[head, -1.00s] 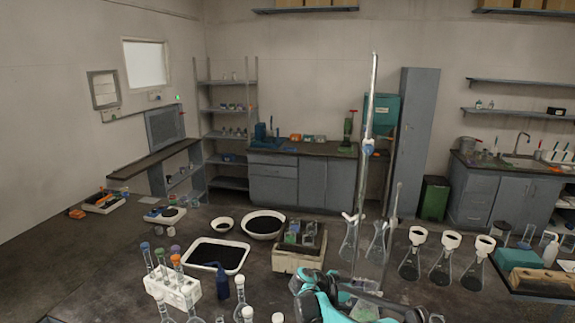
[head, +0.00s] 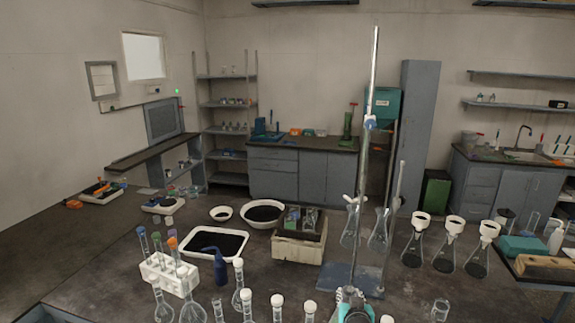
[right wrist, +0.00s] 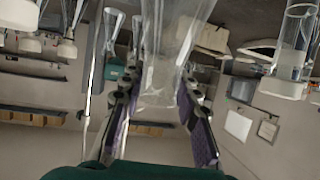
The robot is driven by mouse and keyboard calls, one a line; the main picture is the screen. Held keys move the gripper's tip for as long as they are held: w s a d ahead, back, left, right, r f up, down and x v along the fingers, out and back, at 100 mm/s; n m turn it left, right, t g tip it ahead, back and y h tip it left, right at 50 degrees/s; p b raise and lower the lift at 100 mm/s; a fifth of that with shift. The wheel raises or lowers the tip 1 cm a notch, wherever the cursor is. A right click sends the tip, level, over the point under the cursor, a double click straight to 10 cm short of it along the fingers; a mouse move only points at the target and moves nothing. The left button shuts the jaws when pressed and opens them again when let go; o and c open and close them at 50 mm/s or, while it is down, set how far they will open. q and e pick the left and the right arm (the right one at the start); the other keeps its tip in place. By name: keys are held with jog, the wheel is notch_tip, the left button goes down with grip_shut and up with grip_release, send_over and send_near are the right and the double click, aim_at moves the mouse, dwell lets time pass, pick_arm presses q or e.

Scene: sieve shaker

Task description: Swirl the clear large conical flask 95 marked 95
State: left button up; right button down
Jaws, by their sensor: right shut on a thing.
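In the right wrist view, a clear glass vessel (right wrist: 172,35) stands between the two dark fingers of my right gripper (right wrist: 160,95), which is shut on it. It looks like the clear conical flask, but I can read no 95 mark. In the head view my right gripper (head: 355,308) shows only as a small teal and dark part at the bottom edge, in front of the stand. I cannot make out the held flask there. My left gripper is not in view.
A tall stand (head: 350,281) with two clear flasks (head: 379,232) rises just behind my right gripper. Flasks with dark contents (head: 445,255) stand to the right.

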jog(key=shift+s+a+r+n+y+b, duration=0.1)
jog(key=shift+s+r+n+y+b, duration=0.2)
jog(key=shift+s, duration=0.2)
jog(key=shift+s+a+r+n+y+b, duration=0.1)
jog(key=shift+s+r+y, duration=0.1)
jog(key=shift+s+r, duration=0.6)
jog(key=shift+s, duration=0.15)
notch_tip(320, 180, up, 5)
jog(key=p, duration=0.4)
jog(key=shift+s, duration=0.1)
